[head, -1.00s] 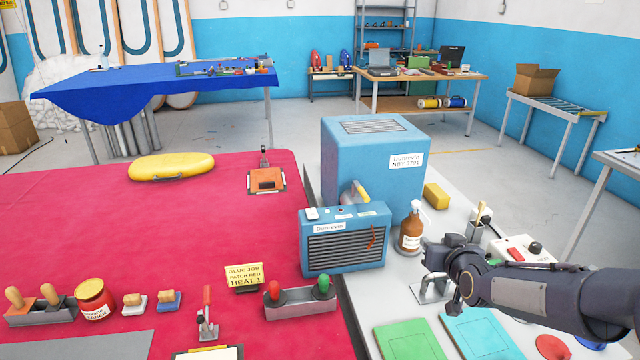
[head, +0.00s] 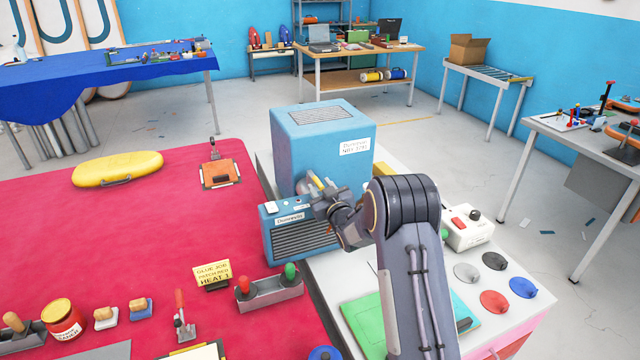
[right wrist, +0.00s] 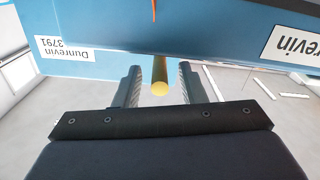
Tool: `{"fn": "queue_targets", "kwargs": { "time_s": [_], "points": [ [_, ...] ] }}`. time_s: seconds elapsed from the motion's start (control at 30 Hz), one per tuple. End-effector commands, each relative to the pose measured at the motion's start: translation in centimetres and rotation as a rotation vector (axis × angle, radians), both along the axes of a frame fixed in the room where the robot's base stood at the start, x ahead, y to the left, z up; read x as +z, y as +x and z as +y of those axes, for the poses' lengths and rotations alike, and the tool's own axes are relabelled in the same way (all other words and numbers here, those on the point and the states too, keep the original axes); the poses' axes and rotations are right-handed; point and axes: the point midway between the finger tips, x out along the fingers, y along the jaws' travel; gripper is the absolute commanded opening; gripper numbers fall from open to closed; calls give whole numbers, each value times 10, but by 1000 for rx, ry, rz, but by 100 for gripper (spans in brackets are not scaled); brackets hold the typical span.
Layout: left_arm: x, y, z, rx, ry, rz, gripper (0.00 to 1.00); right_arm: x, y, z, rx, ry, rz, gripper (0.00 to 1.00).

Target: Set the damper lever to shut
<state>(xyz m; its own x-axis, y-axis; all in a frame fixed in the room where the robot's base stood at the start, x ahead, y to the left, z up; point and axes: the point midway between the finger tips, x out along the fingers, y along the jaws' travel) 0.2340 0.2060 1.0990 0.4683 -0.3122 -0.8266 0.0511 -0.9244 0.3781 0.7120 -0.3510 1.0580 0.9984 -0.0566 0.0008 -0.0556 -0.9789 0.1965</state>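The damper lever, a short yellow handle (head: 316,182), is at the front of the large blue housing (head: 295,160), just above the small blue grilled unit (head: 290,242). My right gripper (head: 322,196) is at the lever and hides part of it. In the right wrist view, the yellow lever end (right wrist: 159,88) lies between the two open fingers of my gripper (right wrist: 160,84), with a gap on each side. The lever's base is hidden. My left gripper is not in view.
A white switch box (head: 466,230) and several coloured discs lie right of my arm. My forearm covers part of the bench.

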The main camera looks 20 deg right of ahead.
Motion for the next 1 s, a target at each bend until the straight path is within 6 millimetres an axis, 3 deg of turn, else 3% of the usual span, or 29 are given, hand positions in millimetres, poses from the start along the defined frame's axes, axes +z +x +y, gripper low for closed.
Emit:
{"fn": "queue_targets", "kwargs": {
  "time_s": [0.33, 0.63, 1.0],
  "points": [
    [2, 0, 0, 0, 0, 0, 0, 0, 6, 0, 0, 1, 1, 37],
    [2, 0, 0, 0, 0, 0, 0, 0, 6, 0, 0, 1, 1, 0],
    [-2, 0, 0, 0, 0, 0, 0, -1, 5, -2, 11, 2, 0, 0]
  ]
}}
